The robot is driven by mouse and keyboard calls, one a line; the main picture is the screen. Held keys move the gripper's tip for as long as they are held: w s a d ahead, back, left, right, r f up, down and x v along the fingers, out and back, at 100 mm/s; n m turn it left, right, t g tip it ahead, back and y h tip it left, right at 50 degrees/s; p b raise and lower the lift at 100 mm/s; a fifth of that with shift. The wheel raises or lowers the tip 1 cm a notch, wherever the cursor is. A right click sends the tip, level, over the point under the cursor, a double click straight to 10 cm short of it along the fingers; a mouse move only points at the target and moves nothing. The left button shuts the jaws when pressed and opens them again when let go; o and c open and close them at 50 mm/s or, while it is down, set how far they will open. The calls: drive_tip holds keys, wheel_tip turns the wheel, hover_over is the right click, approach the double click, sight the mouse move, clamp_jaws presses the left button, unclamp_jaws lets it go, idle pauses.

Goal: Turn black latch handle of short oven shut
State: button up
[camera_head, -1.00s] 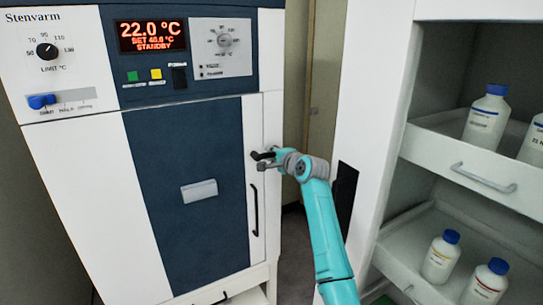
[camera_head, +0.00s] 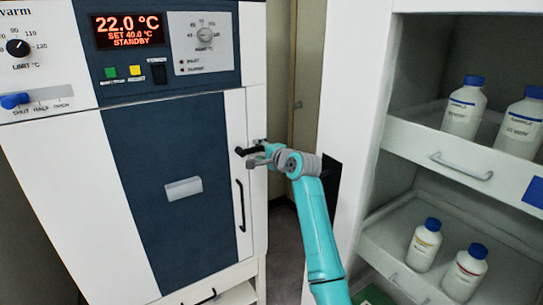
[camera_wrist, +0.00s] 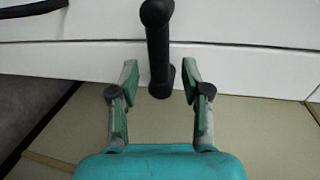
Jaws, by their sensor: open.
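The oven (camera_head: 178,200) is white with a dark blue door panel, and its door looks closed. Its black latch handle (camera_head: 246,150) sticks out near the door's right edge, pointing left in the head view. My gripper (camera_head: 258,161) is at this handle, partly covering it. In the wrist view, the black latch handle (camera_wrist: 158,45) runs between the fingers of my open gripper (camera_wrist: 160,78). One finger stands on each side, with visible gaps to the handle. Its rounded near end lies between the fingertips.
A long black door pull (camera_head: 240,205) hangs below the latch; a black bar at the wrist view's upper left (camera_wrist: 30,8) looks like it. A white cabinet with open drawers (camera_head: 470,165) holding several bottles stands close on the right. A narrow floor gap (camera_head: 285,240) lies between.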

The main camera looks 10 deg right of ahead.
drive_tip(key=v, duration=0.9)
drive_tip(key=shift+s, duration=0.2)
